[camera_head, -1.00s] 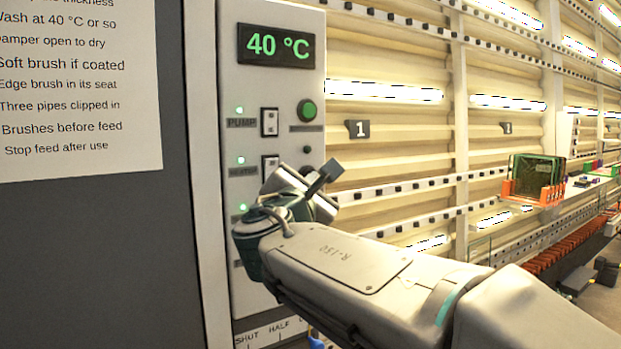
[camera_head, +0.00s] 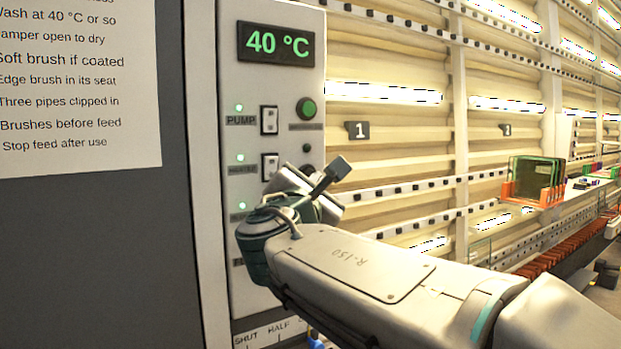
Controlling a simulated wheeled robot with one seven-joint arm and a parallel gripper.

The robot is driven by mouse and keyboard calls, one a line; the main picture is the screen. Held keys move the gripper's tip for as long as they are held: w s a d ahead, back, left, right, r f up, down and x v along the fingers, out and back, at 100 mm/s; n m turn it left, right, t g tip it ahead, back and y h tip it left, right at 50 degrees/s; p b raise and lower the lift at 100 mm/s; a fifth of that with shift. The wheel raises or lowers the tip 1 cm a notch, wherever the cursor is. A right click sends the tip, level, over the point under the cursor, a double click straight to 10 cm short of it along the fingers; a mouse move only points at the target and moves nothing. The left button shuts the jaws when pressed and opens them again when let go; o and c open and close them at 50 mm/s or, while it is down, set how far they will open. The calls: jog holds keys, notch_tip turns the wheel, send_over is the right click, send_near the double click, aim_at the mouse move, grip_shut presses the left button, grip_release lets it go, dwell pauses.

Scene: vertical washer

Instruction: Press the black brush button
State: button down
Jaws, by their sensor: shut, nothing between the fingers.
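The light control panel (camera_head: 240,75) stands upright in the middle left. A small black round button (camera_head: 306,148) shows on it, below a larger green button (camera_head: 306,109); I cannot read a label for the black one. My gripper (camera_head: 340,168) is shut and empty, its dark tip pointing up and right, in front of the panel's right edge. In the picture the tip is just below and right of the black button. I cannot tell the gap in depth. My wrist and arm hide the panel's lower middle.
The panel has white rocker switches (camera_head: 269,120) with lit green lamps (camera_head: 239,108) and a 40 °C display (camera_head: 276,45). A printed note (camera_head: 75,100) hangs on the dark surface at left. An orange rack (camera_head: 530,195) of dark green plates stands at right.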

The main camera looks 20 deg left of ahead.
jog(key=s+d+b, duration=0.2)
jog(key=s+d, duration=0.1)
jog(key=shift+s+d, duration=0.1)
jog(key=shift+d, duration=0.3)
dwell(0.6)
jog(key=s+d+f+m+g+h, duration=0.1)
jog(key=d+f+m+g+h, duration=0.35)
jog(key=d+f, duration=0.75)
jog(key=s+d+f+m+g+h, duration=0.1)
jog(key=d+f+m+g, duration=0.4)
jog(key=d+f+m, duration=0.6)
jog(key=s+d+f+m+g+y, duration=0.2)
jog(key=s+d+f+m+g, duration=0.1)
jog(key=s+f+m, duration=0.4)
jog(key=s+d+f+m+g+y, duration=0.2)
jog(key=s+d+f+m+g, duration=0.1)
jog(key=s+f+m, duration=0.4)
notch_tip(320, 180, down, 3)
jog(key=shift+s+r+g, duration=0.2)
jog(key=shift+s+g, duration=0.35)
jog(key=shift+s, duration=0.1)
